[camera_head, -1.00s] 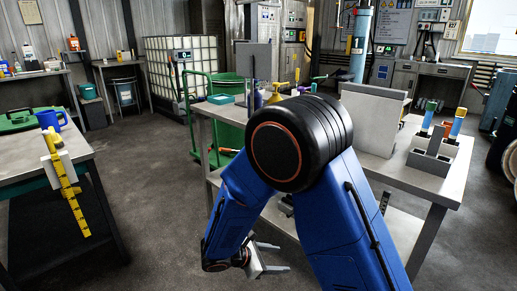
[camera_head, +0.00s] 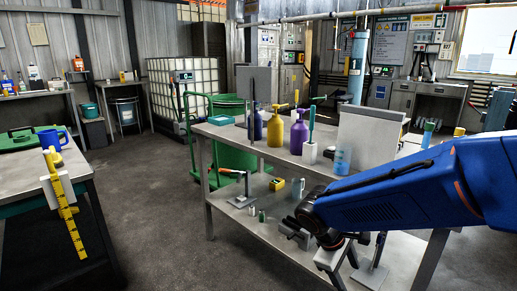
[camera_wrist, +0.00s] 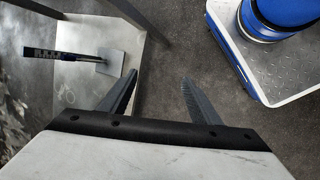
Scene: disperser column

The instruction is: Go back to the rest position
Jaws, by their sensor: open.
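My gripper (camera_wrist: 158,88) is open and empty in the wrist view, its two dark fingers spread apart above the floor. Its pale body fills the bottom of that view. In the head view my blue arm reaches in from the right and bends down in front of the workbench (camera_head: 225,133). The gripper hangs at the arm's end near the bench's lower shelf (camera_head: 225,205); its fingertips are hard to make out there.
A purple bottle (camera_head: 299,137) and a yellow bottle (camera_head: 275,130) stand on the bench. A hammer-like tool (camera_head: 240,186) is on the lower shelf. A left table (camera_head: 85,165) holds a blue mug (camera_head: 50,140). Open floor (camera_head: 160,215) lies between table and bench.

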